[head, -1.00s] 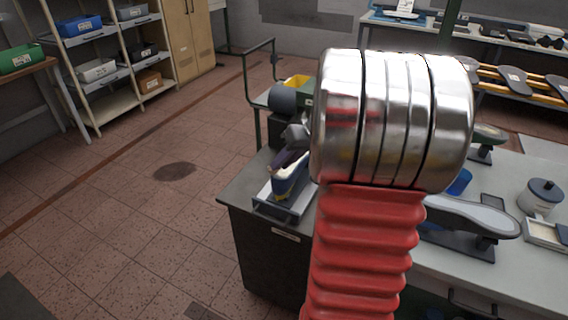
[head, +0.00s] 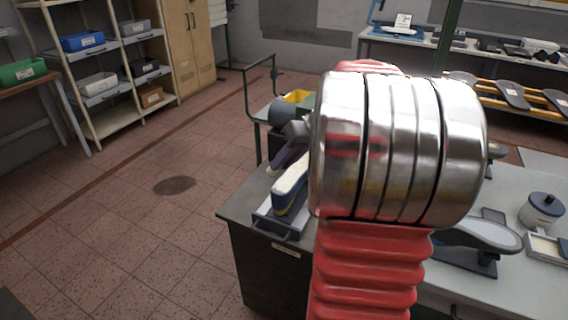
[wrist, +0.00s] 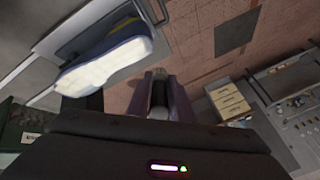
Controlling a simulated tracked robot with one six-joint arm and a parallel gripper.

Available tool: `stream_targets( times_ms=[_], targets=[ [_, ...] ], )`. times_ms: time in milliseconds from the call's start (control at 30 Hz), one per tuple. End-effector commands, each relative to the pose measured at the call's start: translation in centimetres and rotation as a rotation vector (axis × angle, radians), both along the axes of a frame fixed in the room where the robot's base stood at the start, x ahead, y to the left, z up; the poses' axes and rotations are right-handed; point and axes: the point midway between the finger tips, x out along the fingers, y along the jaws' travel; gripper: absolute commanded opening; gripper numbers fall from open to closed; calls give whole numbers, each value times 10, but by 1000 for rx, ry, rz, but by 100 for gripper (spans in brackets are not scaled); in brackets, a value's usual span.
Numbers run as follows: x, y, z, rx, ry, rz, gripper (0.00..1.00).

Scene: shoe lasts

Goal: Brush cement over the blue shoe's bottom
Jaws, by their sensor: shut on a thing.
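The blue shoe (head: 291,190) is held bottom up at the left end of the bench, its pale bottom facing up. In the wrist view the blue shoe (wrist: 106,62) is at upper left, its bottom whitish. My gripper (wrist: 159,80) has purple-grey fingers shut on a narrow dark thing between them, likely the brush; its tip is not clear. The fingers are beside the shoe in the wrist view. In the head view my gripper (head: 285,160) is just behind the shoe, partly hidden by my arm.
A lidded grey pot (head: 541,210) and a small tray (head: 546,249) stand on the bench at right. A grey-soled shoe form (head: 478,234) stands beside them. A yellow-topped bin (head: 297,97) is behind. Open floor lies left of the bench.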

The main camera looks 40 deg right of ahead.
Motion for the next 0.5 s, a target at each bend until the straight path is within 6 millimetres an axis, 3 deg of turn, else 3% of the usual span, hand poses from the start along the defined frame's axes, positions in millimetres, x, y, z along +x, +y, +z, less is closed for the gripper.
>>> stream_targets(
  times_ms=[500],
  targets=[
    [1, -1, 25, -2, -2, 0, 0]
  ],
)
